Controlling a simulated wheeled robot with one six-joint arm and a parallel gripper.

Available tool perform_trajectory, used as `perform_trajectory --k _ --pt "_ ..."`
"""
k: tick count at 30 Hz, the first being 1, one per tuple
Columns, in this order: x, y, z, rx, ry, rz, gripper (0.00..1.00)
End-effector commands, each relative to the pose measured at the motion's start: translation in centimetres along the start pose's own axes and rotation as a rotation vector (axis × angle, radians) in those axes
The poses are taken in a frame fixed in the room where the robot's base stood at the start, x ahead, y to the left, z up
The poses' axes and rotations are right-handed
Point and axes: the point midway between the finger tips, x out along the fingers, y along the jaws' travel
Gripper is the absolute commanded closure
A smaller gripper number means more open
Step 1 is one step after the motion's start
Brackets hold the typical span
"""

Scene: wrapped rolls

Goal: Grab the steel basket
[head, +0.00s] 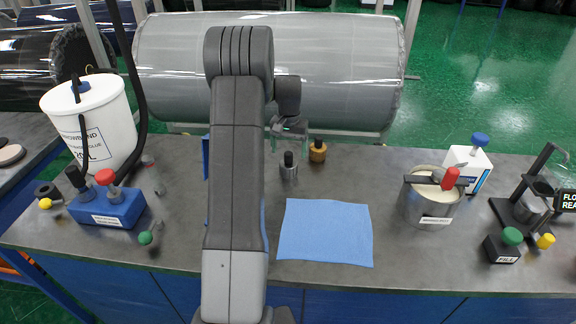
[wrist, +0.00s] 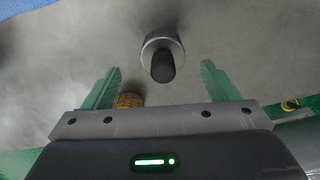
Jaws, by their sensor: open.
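No thing in view is plainly a basket, and I cannot tell which steel piece the name means. A small steel cylinder with a black knob (head: 289,170) stands on the grey bench, and it also shows in the wrist view (wrist: 161,55). A larger steel pot (head: 428,208) with a red-handled bar across it stands at the right. A small steel cup (head: 531,208) is at the dark stand on the far right. My gripper (wrist: 160,68) is open with green fingers. In the wrist view the knobbed cylinder appears between and beyond the fingertips, apart from both. My arm hides part of the bench.
A wooden-bodied piece with a dark knob (head: 318,151) stands close to the cylinder. A blue cloth (head: 325,232) lies in front. A white bucket (head: 92,122) and a blue box (head: 107,208) are left. A large wrapped roll (head: 340,70) lies behind the bench.

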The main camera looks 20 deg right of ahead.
Motion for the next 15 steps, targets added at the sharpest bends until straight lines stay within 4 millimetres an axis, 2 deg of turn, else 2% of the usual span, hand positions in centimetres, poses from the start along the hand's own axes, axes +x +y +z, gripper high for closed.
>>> perform_trajectory --k 8,15 --pt "2.0 -0.1 -0.1 0.000 -0.001 0.000 0.19" --pt "5.1 -0.5 -0.6 0.000 -0.002 0.000 0.19"
